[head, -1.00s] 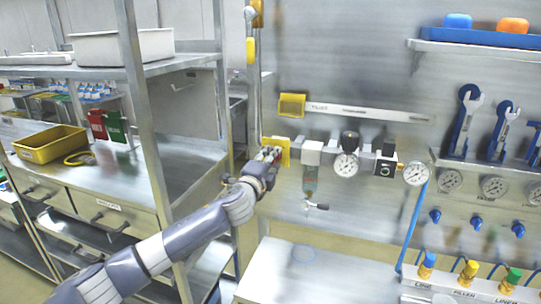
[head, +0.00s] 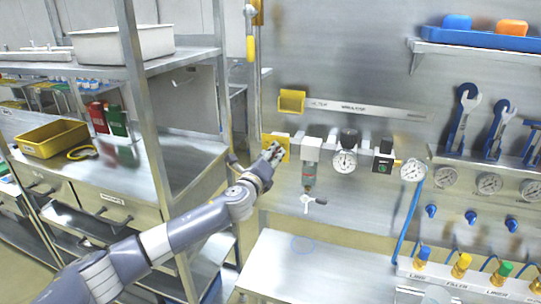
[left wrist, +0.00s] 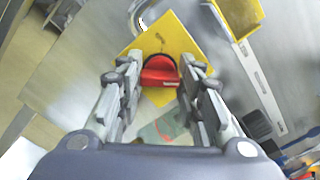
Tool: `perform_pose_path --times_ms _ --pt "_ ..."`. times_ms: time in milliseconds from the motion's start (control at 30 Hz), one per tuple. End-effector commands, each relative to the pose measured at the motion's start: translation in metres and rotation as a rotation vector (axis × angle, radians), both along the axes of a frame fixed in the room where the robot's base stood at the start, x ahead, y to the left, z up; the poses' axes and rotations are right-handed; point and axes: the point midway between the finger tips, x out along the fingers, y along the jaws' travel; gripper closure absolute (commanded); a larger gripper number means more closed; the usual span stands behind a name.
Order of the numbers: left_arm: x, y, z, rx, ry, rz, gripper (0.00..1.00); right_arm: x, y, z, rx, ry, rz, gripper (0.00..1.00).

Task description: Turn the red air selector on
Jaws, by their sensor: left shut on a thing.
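The red air selector (left wrist: 160,72) is a red knob with a dark round rim on a yellow square plate (left wrist: 172,38). In the left wrist view it sits between my left gripper's (left wrist: 160,74) fingers, which are shut on it from both sides. In the head view the plate (head: 281,148) is on the metal wall panel at the left end of the air line, and my left gripper (head: 274,153) reaches it from the lower left. The knob is hidden by the gripper there. My right gripper is not in view.
Right of the selector are a filter (head: 311,155), a round gauge (head: 344,161) and a black switch unit (head: 383,160). A yellow bracket (head: 292,101) is above. A bare bench (head: 300,270) lies below.

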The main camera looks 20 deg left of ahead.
Motion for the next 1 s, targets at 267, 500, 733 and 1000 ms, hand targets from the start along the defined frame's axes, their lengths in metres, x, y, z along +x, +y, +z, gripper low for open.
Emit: perform_pose_path --times_ms 267,500,733,1000 --pt "-0.0003 -0.0002 -0.0025 0.036 0.003 0.000 0.91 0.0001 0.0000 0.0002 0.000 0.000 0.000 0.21" --pt "-0.0004 -0.0001 -0.0028 0.038 0.003 0.000 0.91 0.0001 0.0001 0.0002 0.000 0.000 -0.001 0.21" --pt "-0.0003 0.0000 -0.0023 0.036 0.002 0.000 0.46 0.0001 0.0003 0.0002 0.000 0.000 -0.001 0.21" --pt "-0.0003 0.0000 -0.0008 0.035 0.000 0.000 0.46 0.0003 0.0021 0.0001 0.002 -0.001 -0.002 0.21"
